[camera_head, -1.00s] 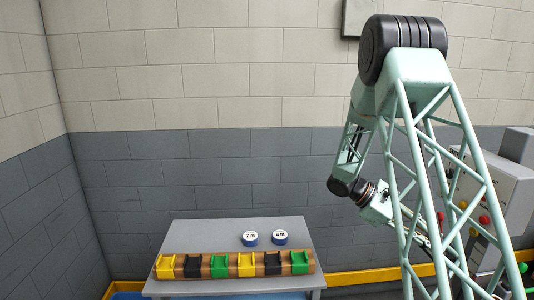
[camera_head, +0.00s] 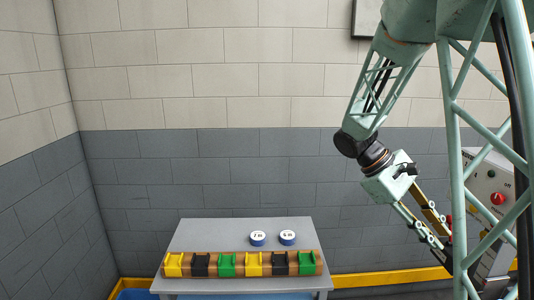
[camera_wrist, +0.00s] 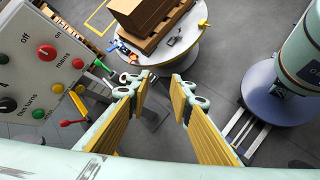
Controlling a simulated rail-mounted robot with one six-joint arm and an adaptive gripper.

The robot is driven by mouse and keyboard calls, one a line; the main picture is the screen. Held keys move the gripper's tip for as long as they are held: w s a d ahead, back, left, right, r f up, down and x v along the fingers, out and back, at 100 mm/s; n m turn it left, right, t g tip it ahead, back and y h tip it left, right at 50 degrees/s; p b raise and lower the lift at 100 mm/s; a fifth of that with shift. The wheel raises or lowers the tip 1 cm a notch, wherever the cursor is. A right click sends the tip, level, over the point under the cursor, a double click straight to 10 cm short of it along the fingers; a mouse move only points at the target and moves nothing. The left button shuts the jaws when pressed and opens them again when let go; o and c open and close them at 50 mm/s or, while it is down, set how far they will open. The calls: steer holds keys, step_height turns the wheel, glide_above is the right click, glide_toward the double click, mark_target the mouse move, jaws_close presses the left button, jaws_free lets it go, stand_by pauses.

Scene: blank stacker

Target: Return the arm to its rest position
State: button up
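My gripper (camera_head: 432,222) is at the right in the head view, pointing down and to the right, away from the table (camera_head: 185,240). In the wrist view my gripper (camera_wrist: 162,84) shows two yellow-padded fingers standing apart with nothing between them. It is open and empty. The lattice link of my arm covers part of the right side of the head view and hides some of what is behind it.
A control panel (camera_wrist: 50,60) with coloured buttons and levers is close to my gripper's left in the wrist view. A round table (camera_wrist: 190,50) bears a brown box (camera_wrist: 150,14). The grey table holds a coloured block row (camera_head: 240,264) and two round labelled pieces (camera_head: 257,239).

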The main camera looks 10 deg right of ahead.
steer(key=s+a+r+m+t+y, duration=0.1)
steer(key=s+a+r+t+y, duration=0.1)
steer(key=s+a, duration=0.6)
steer(key=s+a+r+m+t+y, duration=0.1)
steer(key=s+a+r+t+y, duration=0.2)
steer(key=s+a, duration=0.5)
steer(key=s+a+r+m+t+y, duration=0.2)
steer(key=s+a+r+t, duration=0.2)
steer(key=s+a, duration=0.5)
steer(key=a+r, duration=0.2)
steer(key=a, duration=0.3)
steer(key=shift+a+r+y, duration=0.25)
steer(key=shift+a+y, duration=0.1)
steer(key=shift+y, duration=0.05)
stand_by(1.4)
steer(key=shift+a, duration=0.1)
